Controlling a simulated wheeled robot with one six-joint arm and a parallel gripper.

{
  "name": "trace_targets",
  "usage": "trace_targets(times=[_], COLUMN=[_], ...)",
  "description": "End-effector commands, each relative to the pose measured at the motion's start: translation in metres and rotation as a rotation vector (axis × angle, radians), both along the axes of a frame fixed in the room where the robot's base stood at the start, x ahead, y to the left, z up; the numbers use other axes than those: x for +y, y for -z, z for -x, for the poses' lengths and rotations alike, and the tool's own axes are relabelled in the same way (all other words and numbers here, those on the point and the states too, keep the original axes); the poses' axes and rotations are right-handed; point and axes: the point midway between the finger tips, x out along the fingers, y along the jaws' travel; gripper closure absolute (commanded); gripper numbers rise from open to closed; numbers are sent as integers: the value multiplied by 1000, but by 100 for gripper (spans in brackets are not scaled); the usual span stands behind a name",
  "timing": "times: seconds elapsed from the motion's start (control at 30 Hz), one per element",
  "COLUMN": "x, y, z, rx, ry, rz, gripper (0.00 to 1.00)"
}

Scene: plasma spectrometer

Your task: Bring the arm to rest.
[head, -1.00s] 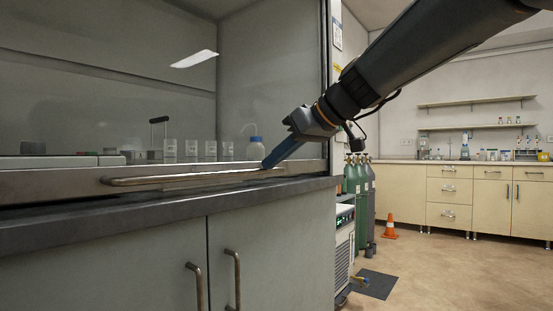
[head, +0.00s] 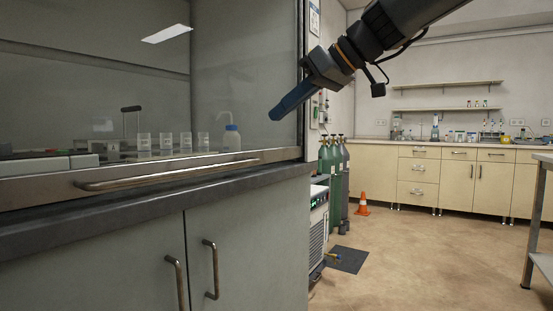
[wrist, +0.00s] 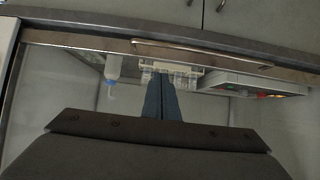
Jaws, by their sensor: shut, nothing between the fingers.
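My gripper (head: 274,116) is shut and empty, its blue fingers together and pointing down and to the left in the head view. It hangs in the air in front of the fume hood's glass sash (head: 240,80), above the sash handle (head: 165,175) and apart from it. In the wrist view the closed fingers (wrist: 162,82) point toward the sash handle (wrist: 200,52), with a gap between. My arm reaches in from the top right.
Behind the glass stand a wash bottle (head: 232,140) and several beakers (head: 165,145). Green gas cylinders (head: 328,170) and an orange cone (head: 362,204) stand right of the hood. A table (head: 541,215) is at the right edge.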

Motion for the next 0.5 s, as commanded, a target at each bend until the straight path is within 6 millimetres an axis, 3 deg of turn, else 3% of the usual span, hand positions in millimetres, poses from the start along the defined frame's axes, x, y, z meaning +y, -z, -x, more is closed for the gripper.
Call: trace_targets(times=[0.13, 0.23, 0.37, 0.5], x=[6, 18, 39, 55], y=[13, 45, 111, 186], z=[4, 16, 45, 88], rx=[33, 114, 272, 432], ry=[6, 24, 67, 128], rz=[4, 20, 67, 144], gripper=[100, 100, 100, 100])
